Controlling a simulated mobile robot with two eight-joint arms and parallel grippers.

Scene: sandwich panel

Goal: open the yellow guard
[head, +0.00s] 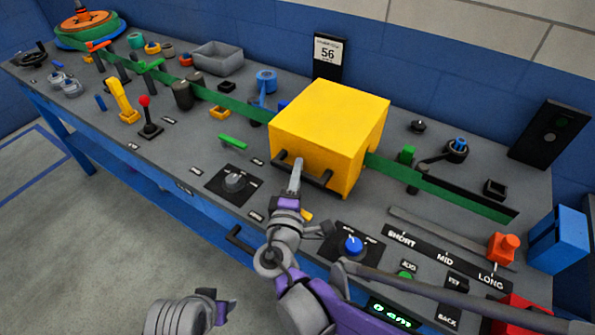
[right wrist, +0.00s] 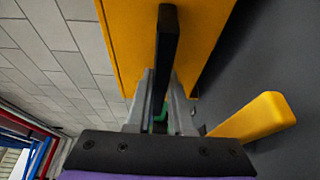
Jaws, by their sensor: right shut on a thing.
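The yellow guard (head: 325,125) is a box-shaped cover standing on the grey bench over the green strip. Its black bar handle (head: 318,180) is on the front face, low down. My right gripper (head: 296,168) is shut on the handle near its left part. In the right wrist view the handle (right wrist: 167,50) runs between the two fingers (right wrist: 162,100), with the guard (right wrist: 215,35) behind it. The guard sits down on the bench and hides what is under it.
A blue knob (head: 353,244) and a slider with an orange handle (head: 503,247) are to the right. A grey knob (head: 235,182) and a red-topped joystick (head: 148,115) are to the left. A small yellow piece (right wrist: 255,118) juts out beside my right fingers.

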